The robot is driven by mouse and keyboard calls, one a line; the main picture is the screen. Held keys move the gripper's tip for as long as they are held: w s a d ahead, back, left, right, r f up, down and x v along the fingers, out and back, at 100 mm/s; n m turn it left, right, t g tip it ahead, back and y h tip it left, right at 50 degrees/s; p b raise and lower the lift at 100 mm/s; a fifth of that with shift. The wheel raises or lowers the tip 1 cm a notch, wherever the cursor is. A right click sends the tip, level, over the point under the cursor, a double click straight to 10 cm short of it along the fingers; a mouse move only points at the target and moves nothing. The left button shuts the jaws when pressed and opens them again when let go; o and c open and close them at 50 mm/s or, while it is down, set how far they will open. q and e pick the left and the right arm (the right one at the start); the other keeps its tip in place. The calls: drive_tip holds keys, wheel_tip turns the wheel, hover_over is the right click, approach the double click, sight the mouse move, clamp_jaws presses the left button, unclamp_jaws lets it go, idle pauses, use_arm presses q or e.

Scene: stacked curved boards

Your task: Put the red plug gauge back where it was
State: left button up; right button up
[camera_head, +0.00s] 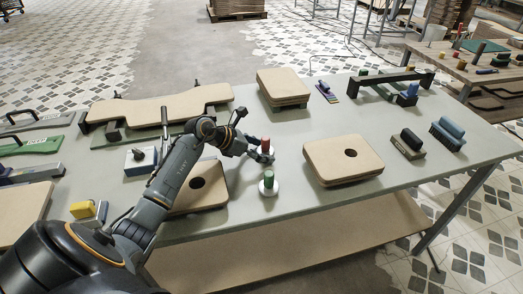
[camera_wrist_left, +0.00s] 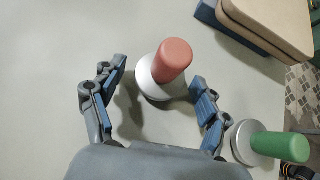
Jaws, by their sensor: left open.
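The red plug gauge (camera_head: 265,143) stands on the table, its red handle up above a silver disc base. In the wrist view the red plug gauge (camera_wrist_left: 173,58) sits between the two blue-padded fingers. My left gripper (camera_head: 260,153) is open, with one finger on each side of the base; I see a gap to the left finger, and the right finger is close to the base. A green-handled plug gauge (camera_head: 268,181) stands on the table nearer the front edge, outside my right-hand finger in the wrist view (camera_wrist_left: 280,146). My right gripper is not in view.
A tan board with a hole (camera_head: 330,163) lies to the right, and another holed board (camera_head: 214,202) lies partly behind my arm. A stack of tan boards (camera_head: 283,84) is behind the gauges. Brushes (camera_head: 447,134) stand at right. Bare table surrounds the gauges.

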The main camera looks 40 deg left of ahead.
use_arm(q)
drive_tip(key=shift+r+p, duration=0.45)
drive_tip(key=shift+r, duration=0.05)
drive_tip(key=b+v, duration=0.1)
drive_tip(key=v, duration=1.1)
drive_tip(key=shift+b, duration=0.35)
drive_tip(key=shift+r, duration=0.1)
